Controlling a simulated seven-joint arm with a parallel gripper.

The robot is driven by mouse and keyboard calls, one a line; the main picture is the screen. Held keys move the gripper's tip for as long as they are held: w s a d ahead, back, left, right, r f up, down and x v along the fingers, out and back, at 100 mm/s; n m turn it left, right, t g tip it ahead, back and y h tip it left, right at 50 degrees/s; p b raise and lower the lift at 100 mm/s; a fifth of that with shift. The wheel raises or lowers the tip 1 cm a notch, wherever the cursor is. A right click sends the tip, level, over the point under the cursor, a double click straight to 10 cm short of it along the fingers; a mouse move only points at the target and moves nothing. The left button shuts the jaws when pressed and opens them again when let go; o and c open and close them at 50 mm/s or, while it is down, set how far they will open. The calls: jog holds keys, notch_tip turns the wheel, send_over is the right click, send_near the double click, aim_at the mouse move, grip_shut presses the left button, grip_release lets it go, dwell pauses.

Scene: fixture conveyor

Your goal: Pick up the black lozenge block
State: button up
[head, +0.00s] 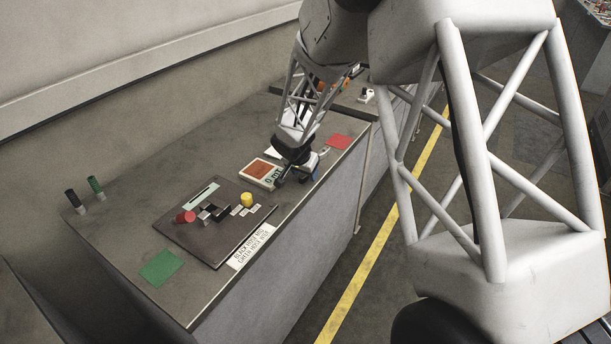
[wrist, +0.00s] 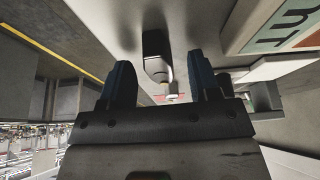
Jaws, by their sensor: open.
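My gripper (head: 294,174) is low over the right part of the bench, beside a scale. In the wrist view its two dark fingers (wrist: 160,66) are spread apart. A dark block with a paler end (wrist: 155,42) shows between and just beyond the fingertips, apart from both. It may be the black lozenge block, but its full outline is not clear. In the head view my gripper largely hides that spot. Several small black and pale blocks (head: 208,213) sit on a dark board; their exact shapes are too small to tell.
The scale (head: 261,173) with an orange-red top stands close left of my gripper. The board (head: 190,238) also carries a red cylinder (head: 186,216) and a yellow cylinder (head: 247,199). A red mat (head: 340,141) lies behind right, a green mat (head: 162,267) front left.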

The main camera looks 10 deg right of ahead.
dwell(0.3)
jog(key=c, duration=1)
jog(key=shift+c, duration=0.2)
jog(key=shift+r, duration=0.1)
jog(key=shift+r, duration=1.4)
jog(key=shift+s+r, duration=0.25)
jog(key=shift+r, duration=0.05)
jog(key=s+r, duration=0.1)
jog(key=s, duration=1.4)
jog(key=shift+s+r, duration=0.15)
jog(key=shift+s, duration=0.1)
